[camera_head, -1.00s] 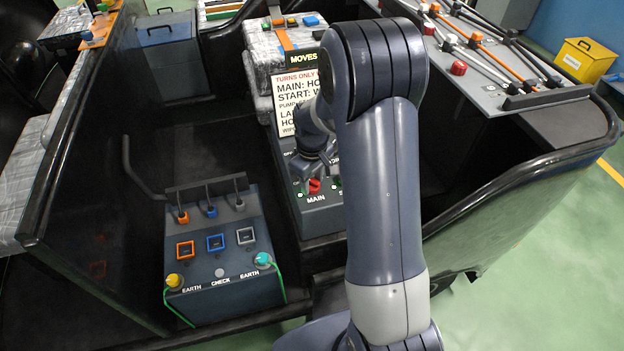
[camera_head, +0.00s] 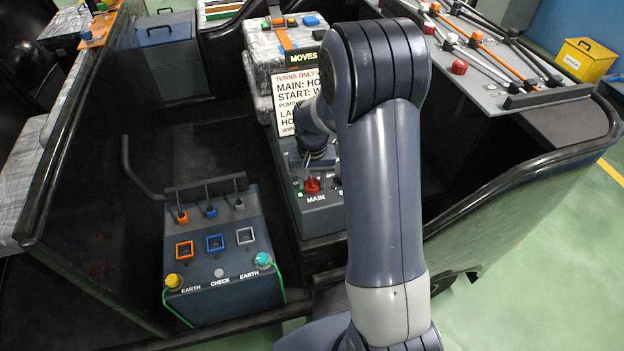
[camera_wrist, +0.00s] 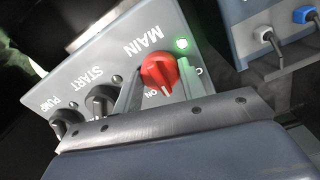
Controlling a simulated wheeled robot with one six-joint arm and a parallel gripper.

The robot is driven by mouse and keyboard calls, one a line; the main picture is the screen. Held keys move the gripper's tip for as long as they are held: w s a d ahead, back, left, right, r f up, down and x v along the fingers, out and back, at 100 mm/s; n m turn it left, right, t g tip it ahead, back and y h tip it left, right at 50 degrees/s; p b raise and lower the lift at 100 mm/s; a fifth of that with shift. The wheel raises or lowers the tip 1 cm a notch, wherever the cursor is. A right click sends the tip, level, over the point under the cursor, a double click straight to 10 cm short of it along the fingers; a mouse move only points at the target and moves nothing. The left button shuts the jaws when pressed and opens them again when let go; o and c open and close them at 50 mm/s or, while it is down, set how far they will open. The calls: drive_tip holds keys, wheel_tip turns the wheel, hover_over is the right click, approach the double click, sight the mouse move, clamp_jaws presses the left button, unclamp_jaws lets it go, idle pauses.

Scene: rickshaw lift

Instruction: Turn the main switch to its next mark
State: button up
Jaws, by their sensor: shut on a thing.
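The main switch (camera_head: 312,185) is a red knob on a grey control panel (camera_head: 320,222), above the word MAIN. In the wrist view the red knob (camera_wrist: 160,70) sits between the two fingers of my gripper (camera_wrist: 158,82), which is shut on it. The knob's white pointer line points toward the ON mark, low in that view. A green lamp (camera_wrist: 182,44) is lit beside the knob. In the head view my gripper (camera_head: 312,176) reaches the knob from above, and my arm hides the right part of the panel.
The START knob (camera_wrist: 100,104) and the PUMP knob (camera_wrist: 66,122) stand beside the main switch. A printed sign (camera_head: 296,105) stands behind the panel. A box with EARTH and CHECK marks (camera_head: 222,295) stands to the left. A lever rack (camera_head: 490,65) is at the right.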

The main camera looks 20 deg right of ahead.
sight(312, 180)
drive_tip(key=m, duration=0.4)
drive_tip(key=shift+m, duration=2.2)
drive_tip(key=o, duration=1)
wheel_tip(312, 180, up, 11)
drive_tip(key=shift+f, duration=0.1)
